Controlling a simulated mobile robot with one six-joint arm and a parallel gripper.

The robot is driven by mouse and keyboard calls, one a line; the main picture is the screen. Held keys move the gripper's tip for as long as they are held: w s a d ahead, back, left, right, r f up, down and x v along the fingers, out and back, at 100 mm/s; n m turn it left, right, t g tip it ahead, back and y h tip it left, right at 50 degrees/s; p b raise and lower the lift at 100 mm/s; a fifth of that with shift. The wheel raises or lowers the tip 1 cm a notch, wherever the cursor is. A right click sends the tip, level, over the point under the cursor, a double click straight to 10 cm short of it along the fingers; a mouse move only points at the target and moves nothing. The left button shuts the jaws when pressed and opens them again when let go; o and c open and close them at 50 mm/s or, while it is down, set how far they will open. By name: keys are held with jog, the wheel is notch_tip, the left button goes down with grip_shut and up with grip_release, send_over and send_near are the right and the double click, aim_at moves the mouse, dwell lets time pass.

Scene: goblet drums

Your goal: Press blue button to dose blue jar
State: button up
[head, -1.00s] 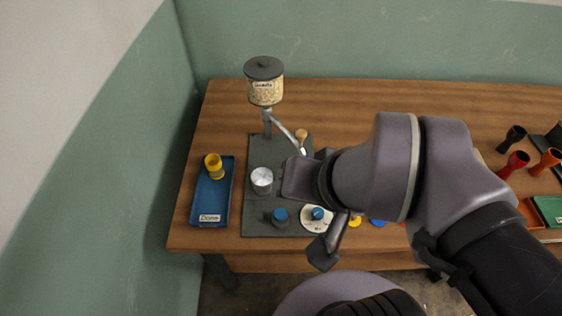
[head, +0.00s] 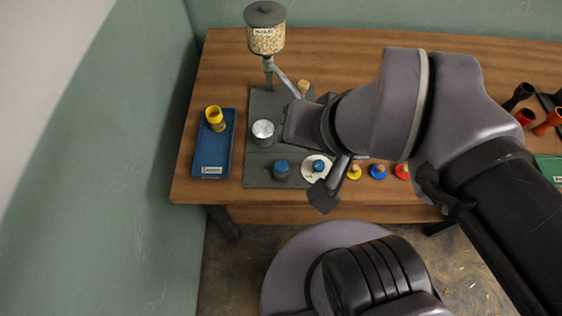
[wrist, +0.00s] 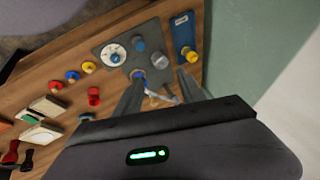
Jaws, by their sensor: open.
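In the head view a dark grey plate (head: 257,104) carries a short blue cylinder (head: 281,168), a silver cup (head: 263,130) and a white disc (head: 309,176) with a blue knob (head: 318,166). I cannot tell which blue part is the button. In the wrist view a blue piece (wrist: 138,75) shows by the left fingertip; it may be the blue jar, partly hidden. My gripper (wrist: 160,76) is open with nothing clearly held, above the plate. The blue cylinder also shows in the wrist view (wrist: 138,45).
A bead hopper (head: 266,38) with a slanted chute (head: 285,81) stands behind the plate. A blue tray (head: 212,158) holds a yellow goblet (head: 215,118) at left. Yellow (head: 354,172), blue (head: 378,171) and red (head: 402,171) knobs line the front edge.

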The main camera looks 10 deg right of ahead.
grip_shut()
dwell(0.6)
dwell(1.2)
